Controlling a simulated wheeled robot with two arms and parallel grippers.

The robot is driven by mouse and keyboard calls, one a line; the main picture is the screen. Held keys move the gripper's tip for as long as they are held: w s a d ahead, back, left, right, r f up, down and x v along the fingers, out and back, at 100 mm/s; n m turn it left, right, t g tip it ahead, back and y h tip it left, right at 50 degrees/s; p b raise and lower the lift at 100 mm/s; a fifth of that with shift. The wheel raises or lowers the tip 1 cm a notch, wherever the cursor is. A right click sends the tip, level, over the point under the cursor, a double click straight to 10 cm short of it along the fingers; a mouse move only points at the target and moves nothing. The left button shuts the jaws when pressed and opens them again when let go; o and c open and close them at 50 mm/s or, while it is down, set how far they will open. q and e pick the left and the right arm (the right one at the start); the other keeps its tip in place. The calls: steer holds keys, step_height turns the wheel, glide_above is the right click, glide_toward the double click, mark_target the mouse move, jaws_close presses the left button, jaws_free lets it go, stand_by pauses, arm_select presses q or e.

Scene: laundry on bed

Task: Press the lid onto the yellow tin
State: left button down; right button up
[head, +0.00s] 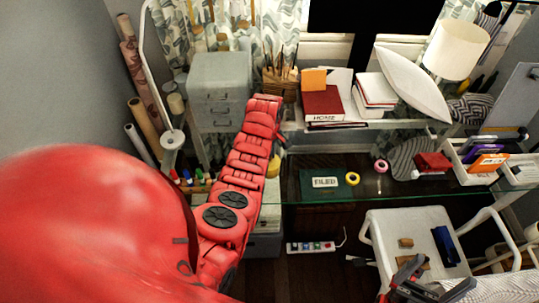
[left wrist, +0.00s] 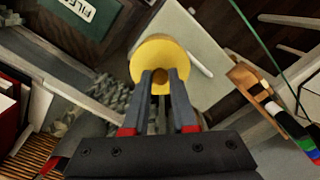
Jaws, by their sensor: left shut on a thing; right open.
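In the left wrist view a round yellow lid (left wrist: 160,50) shows from above, with a darker knob at its near edge. My left gripper (left wrist: 163,78) is shut on the lid at this knob. In the head view a small yellow piece (head: 273,168) shows beside my red left arm, which hides the left gripper; I cannot tell whether it is the lid or the tin. The tin cannot be made out apart from the lid, nor whether they touch. My right gripper (head: 398,281) is open and empty at the lower right, by the white chair.
The glass desk (head: 320,205) holds a green FILED box (head: 325,183), a yellow tape roll (head: 352,178) and a pink roll (head: 381,166). Upright pens (head: 188,178) stand left of my left arm. Books and a lamp (head: 456,50) fill the shelf behind. A white chair (head: 385,225) stands at right.

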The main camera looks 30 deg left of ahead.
stand_by(0.4)
arm_select(q)
steer(key=shift+c, duration=0.8)
jaws_free()
steer(key=shift+r+p, duration=0.75)
steer(key=shift+r, duration=0.55)
steer(key=shift+r+p, duration=1)
steer(key=shift+r, duration=1.2)
jaws_close()
